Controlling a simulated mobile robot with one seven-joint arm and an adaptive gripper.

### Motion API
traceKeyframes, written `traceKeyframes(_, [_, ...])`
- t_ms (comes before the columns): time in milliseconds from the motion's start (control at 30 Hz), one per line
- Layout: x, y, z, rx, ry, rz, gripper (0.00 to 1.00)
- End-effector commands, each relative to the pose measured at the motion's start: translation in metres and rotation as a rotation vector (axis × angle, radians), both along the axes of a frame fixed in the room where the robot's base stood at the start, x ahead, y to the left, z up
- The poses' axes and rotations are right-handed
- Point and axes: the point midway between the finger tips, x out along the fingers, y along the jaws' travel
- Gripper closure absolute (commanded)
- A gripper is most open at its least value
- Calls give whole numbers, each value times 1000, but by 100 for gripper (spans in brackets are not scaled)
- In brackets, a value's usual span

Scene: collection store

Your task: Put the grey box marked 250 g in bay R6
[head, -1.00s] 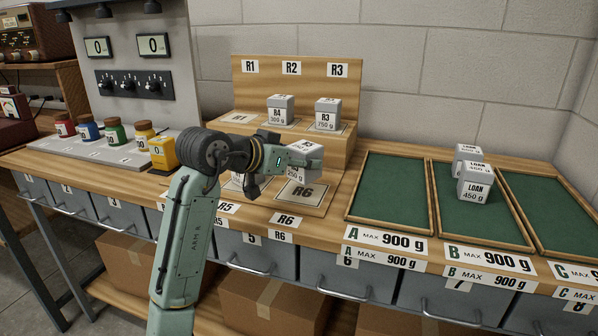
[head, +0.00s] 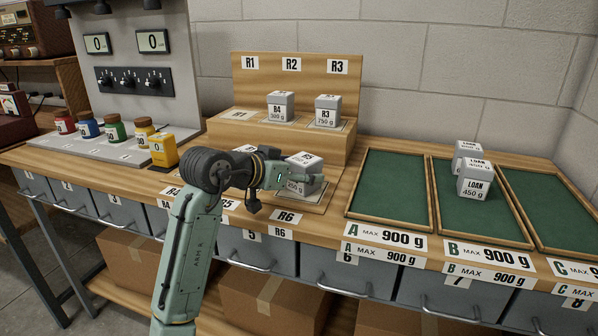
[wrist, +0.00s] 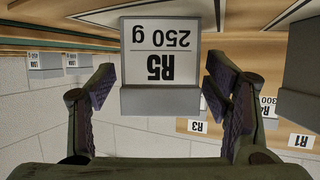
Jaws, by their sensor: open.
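The R6 pad (head: 316,209) is mostly hidden by the box and gripper; the R6 label (head: 286,217) shows on the bench front. In the wrist view the box (wrist: 160,65) is between my open fingers (wrist: 158,90), with a gap on each side. Its underside contact is too hidden to confirm fully.
Grey boxes R4 (head: 281,107) and one labelled R3 (head: 327,110) stand on the upper step. Green tray A (head: 385,190) at right is empty. LOAN boxes (head: 475,181) stand in tray B. Coloured jars and a yellow block (head: 163,150) are at left.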

Motion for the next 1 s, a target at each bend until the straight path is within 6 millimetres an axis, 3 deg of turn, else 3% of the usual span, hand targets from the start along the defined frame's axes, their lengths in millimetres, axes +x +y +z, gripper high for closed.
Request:
traceKeyframes(267, [-1, 1, 5, 0, 0, 1, 29])
traceKeyframes(733, [-64, 55, 38, 0, -3, 1, 29])
traceKeyframes(1000, [-83, 71, 48, 0, 0, 1, 29])
